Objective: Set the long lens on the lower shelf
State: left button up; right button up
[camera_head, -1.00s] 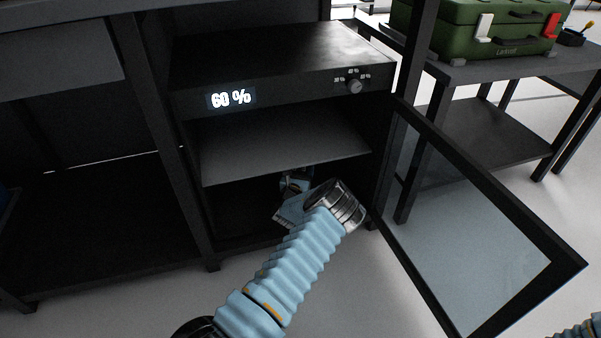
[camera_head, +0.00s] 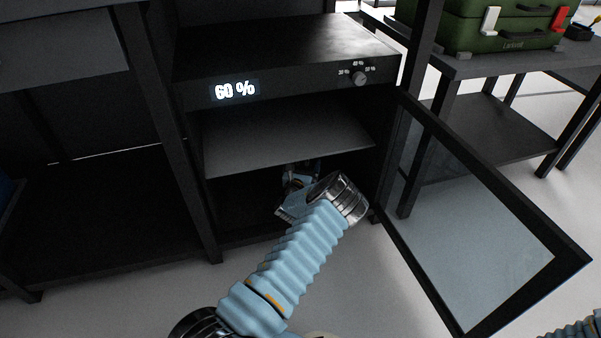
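The dark cabinet (camera_head: 275,92) has a display reading 60 % and an open glass door (camera_head: 470,225) swung out to the right. A grey upper shelf (camera_head: 285,143) in it is bare. The lower shelf (camera_head: 235,212) lies in shadow beneath it. My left arm reaches up from the bottom into the lower compartment. My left gripper (camera_head: 299,178) is inside, below the upper shelf, small and dark; its fingers and anything between them cannot be made out. The long lens cannot be seen. A piece of my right arm shows at the bottom right corner; its gripper is out of view.
A green case (camera_head: 490,28) stands on a dark side table (camera_head: 520,65) at the upper right. An open dark rack (camera_head: 110,205) stands left of the cabinet. The open door's frame borders the space right of my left arm.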

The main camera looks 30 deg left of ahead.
pick_arm(q)
jog(key=p+v, duration=0.2)
jog(key=v, duration=0.9)
jog(key=shift+s, duration=0.25)
jog(key=shift+d, duration=0.1)
